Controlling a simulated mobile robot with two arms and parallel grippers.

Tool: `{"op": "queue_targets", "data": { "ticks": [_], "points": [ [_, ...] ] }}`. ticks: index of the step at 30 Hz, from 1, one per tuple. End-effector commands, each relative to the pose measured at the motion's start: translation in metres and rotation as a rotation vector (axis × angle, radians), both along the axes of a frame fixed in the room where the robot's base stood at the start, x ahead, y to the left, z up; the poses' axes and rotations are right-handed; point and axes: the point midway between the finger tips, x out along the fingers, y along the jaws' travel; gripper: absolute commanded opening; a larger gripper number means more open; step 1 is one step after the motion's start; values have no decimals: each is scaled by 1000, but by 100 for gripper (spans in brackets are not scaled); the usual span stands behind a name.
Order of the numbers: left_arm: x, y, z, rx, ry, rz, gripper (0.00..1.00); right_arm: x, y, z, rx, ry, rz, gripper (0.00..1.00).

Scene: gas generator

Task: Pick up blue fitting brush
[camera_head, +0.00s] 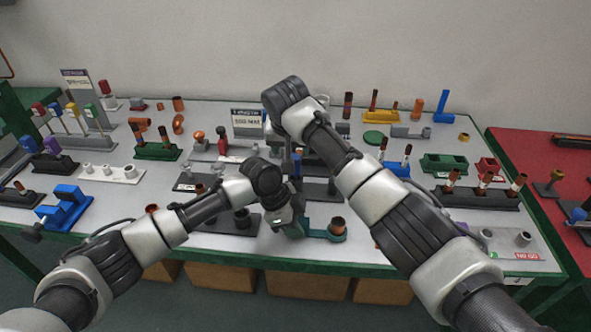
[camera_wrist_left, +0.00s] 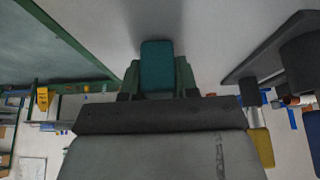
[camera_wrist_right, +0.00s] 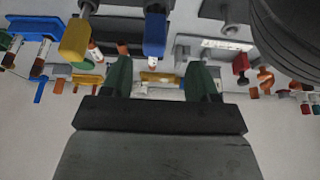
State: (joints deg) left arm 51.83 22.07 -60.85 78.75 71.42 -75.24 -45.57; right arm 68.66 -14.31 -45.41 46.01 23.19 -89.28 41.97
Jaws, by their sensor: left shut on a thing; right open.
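A blue fitting brush (camera_wrist_right: 155,34) shows between my right gripper's fingers in the right wrist view, farther off than the fingertips. Its handle is partly visible in the head view (camera_head: 298,162), near the right gripper. My right gripper (camera_wrist_right: 163,76) is open with nothing between its green fingers. A yellow-handled brush (camera_wrist_right: 75,40) stands beside the blue one. My left gripper (camera_wrist_left: 158,75) is shut on a teal block (camera_wrist_left: 157,64).
The grey table (camera_head: 110,215) is crowded with fittings, trays and brush stands. A rack with colored brushes (camera_head: 72,108) stands at the left. A blue block (camera_head: 64,208) is at the front left. A red table (camera_head: 530,165) stands at the right.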

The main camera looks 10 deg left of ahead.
Motion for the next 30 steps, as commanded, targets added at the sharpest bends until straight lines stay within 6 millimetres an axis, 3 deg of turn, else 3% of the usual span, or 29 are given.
{"op": "queue_targets", "data": {
  "ticks": [18,28,30],
  "points": [
    [0,0,0,0,0,0,0,23,-8,-60,-1,0,1,60],
    [0,0,0,0,0,0,0,25,-8,-64,1,-1,1,60],
    [0,0,0,0,0,0,0,25,-8,-64,0,-1,1,52]
  ]
}}
